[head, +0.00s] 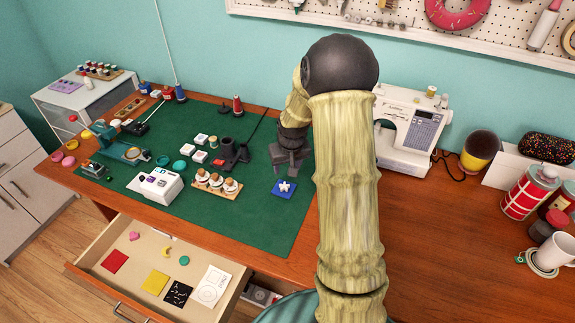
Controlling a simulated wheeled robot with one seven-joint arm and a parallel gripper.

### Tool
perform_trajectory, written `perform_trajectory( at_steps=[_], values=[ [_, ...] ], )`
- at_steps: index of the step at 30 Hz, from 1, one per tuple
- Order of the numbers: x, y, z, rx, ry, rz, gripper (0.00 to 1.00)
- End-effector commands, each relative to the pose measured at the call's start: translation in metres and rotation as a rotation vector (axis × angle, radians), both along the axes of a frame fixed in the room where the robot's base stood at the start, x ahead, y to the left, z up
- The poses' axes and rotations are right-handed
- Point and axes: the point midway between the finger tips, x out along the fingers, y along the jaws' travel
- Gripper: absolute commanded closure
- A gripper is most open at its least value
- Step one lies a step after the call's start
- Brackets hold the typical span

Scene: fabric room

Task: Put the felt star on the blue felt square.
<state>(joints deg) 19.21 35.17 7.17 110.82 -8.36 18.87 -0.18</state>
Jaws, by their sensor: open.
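The blue felt square (276,191) lies on the green mat near its right edge. A small pale felt star (286,187) lies on the square, near its middle. My gripper (289,172) is open and hangs just above and behind the star. The fingers are small and dark here, and nothing shows between them. I cannot tell the exact gap between the fingertips and the star.
The green mat (240,210) covers the table's left half. A wooden rack (217,188) with several jars and a white box (154,186) stand left of the square. An open drawer (225,300) below holds felt pieces. A sewing machine (408,130) stands behind my arm.

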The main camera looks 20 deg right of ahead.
Motion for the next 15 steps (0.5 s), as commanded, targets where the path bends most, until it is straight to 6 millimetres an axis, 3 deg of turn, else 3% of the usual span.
perform_trajectory(
  at_steps=[5, 8, 11, 15],
  values=[
    [-0.004, 0.005, 0.005, -0.001, 0.0, 0.005, 0.49],
    [-0.018, 0.018, 0.017, -0.005, 0.004, 0.019, 0.49],
    [-0.043, 0.039, 0.035, -0.01, 0.009, 0.038, 0.49],
    [-0.093, 0.07, 0.06, -0.011, 0.019, 0.065, 0.49]
  ],
)
